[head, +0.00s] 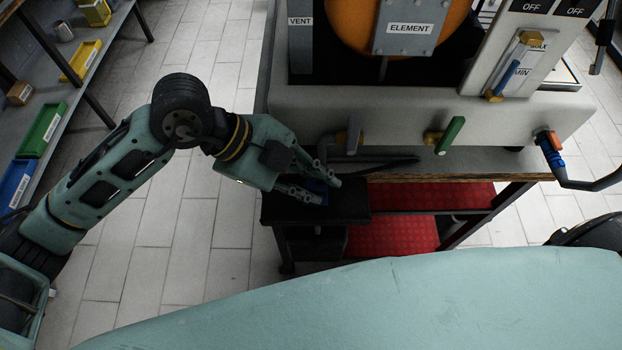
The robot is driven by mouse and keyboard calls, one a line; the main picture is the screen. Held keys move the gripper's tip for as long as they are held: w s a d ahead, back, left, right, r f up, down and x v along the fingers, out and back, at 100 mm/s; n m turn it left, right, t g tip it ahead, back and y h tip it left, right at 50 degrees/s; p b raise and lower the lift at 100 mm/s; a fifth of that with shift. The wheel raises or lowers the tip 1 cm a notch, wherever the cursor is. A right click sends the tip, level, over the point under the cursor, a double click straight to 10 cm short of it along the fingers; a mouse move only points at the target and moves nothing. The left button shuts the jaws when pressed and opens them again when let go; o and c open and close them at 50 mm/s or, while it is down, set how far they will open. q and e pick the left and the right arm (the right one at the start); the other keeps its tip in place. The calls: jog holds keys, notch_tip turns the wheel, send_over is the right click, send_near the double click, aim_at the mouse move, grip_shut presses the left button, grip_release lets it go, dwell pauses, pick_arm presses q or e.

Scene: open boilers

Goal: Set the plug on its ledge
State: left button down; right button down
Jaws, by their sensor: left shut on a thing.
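My left gripper (329,190) reaches in from the left, over the black ledge (350,208) at the front left of the boiler bench. Its fingers are shut on a small blue thing, which looks like the plug (317,186). The fingers cover most of the plug. It is at or just above the ledge top; I cannot tell whether it touches. My right gripper is not in view.
The boiler (420,103) stands behind, with a grey outlet pipe (354,135), a green-handled valve (450,135) and a blue hose connector (551,155). Red shelves (430,200) lie under the bench. A rack with a green bin (42,130) stands left. Tiled floor between is clear.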

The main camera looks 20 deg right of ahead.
pick_arm(q)
jog(key=c, duration=1.8)
grip_release()
jog(key=shift+o, duration=0.9)
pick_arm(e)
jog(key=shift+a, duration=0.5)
pick_arm(q)
jog(key=shift+r, duration=0.1)
